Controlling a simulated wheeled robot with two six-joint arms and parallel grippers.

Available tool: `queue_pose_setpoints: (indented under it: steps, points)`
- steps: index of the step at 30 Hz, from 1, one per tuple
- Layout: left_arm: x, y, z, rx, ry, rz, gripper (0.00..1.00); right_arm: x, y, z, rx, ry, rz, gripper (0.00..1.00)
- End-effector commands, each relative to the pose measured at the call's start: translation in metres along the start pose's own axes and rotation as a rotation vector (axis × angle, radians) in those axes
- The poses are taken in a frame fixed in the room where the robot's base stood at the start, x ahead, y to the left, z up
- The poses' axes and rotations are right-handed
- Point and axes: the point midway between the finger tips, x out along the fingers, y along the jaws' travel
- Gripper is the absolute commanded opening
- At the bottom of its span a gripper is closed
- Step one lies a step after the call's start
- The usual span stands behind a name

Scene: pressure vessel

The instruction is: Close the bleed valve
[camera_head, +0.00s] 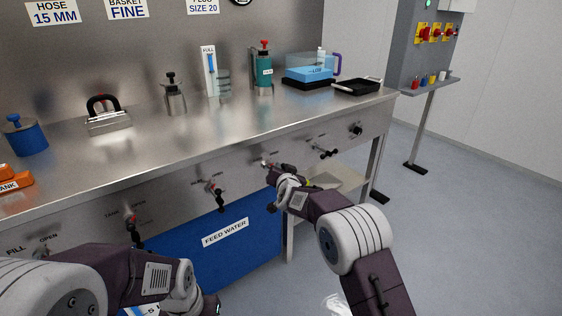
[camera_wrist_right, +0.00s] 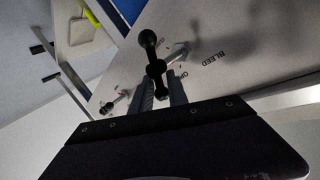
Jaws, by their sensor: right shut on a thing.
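The bleed valve (camera_wrist_right: 150,40) has a black handle with ball-shaped ends on the bench's front panel. In the right wrist view the word BLEED stands beside it, and the OPEN label is partly covered. My right gripper (camera_wrist_right: 161,77) is shut on the valve handle, its two grey fingers on either side of it. In the head view my right gripper (camera_head: 283,171) is at the front panel, and it and the wrist hide most of the handle. My left gripper (camera_head: 212,304) is low at the bottom edge, mostly hidden by its arm, away from the valve.
Other valve handles (camera_head: 217,194) line the front panel (camera_head: 165,205) on both sides. A blue feed water tank (camera_head: 215,250) stands below. A low shelf (camera_head: 345,178) lies under the bench's right end. The floor (camera_head: 460,220) to the right is clear.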

Motion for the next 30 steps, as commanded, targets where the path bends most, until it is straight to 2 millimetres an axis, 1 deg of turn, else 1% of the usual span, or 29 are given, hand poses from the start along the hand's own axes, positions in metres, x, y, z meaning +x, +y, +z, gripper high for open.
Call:
queue_pose_setpoints:
  steps: [1, 5, 15, 20, 30]
  points:
    - [-0.007, 0.0, -0.001, 0.0, 0.0, 0.0, 0.0, 0.0, 0.0, -0.005, 0.035, -0.021, 0.001, 0.0]
    - [-0.01, 0.0, -0.001, 0.0, 0.0, 0.0, 0.0, 0.002, 0.004, -0.002, 0.138, -0.089, 0.001, 0.0]
    - [0.001, 0.0, 0.0, 0.0, 0.0, 0.0, 0.0, 0.008, 0.011, 0.003, 0.408, -0.267, 0.0, 0.0]
    - [0.002, 0.0, 0.0, 0.0, 0.0, 0.0, 0.0, 0.009, 0.013, 0.004, 0.53, -0.351, -0.001, 0.0]
    - [-0.011, 0.0, -0.001, 0.0, 0.0, 0.0, 0.0, 0.011, 0.016, 0.007, 0.749, -0.498, 0.001, 0.0]
